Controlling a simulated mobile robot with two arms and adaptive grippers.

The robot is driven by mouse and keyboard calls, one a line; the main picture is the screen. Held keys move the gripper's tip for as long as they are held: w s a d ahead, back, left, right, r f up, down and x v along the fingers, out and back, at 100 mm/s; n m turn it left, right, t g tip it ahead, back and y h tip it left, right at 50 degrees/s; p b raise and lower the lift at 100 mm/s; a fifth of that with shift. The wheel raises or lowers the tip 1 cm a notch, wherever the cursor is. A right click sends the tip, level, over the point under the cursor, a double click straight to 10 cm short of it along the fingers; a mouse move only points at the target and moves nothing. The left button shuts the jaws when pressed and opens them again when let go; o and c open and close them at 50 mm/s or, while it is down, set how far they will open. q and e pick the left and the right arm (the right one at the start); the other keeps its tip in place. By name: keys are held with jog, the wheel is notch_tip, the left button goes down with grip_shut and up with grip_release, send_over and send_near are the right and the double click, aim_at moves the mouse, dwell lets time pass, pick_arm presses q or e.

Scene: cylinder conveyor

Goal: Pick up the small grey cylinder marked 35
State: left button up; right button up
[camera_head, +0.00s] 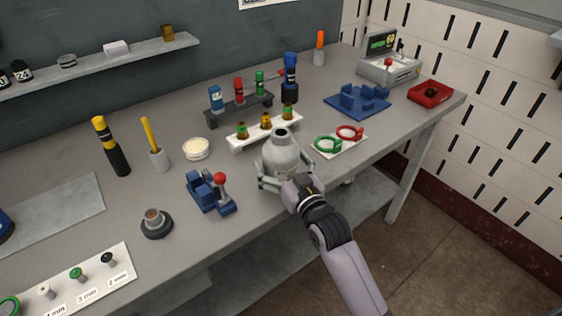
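A grey metal piece (281,153), rounded with a narrow neck and a dark opening on top, stands upright at the front of the bench. No mark 35 can be read on it, and I see no other plain grey cylinder that I can match to that mark. My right gripper (282,174) is at this piece, with its fingers around the lower sides. The wrist hides part of its base, and I cannot tell whether the fingers press on it or stand apart. My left gripper is not in view.
The grey bench (140,197) holds a white rack with small bottles (267,128) just behind the gripper. A white plate with red and green rings (340,144) lies to its right, a blue fixture with a red knob (211,193) to its left. The bench's front edge is close.

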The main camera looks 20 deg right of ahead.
jog(key=c, duration=1.7)
jog(key=shift+w+r, duration=0.1)
jog(key=shift+r, duration=0.1)
jog(key=shift+c, duration=0.5)
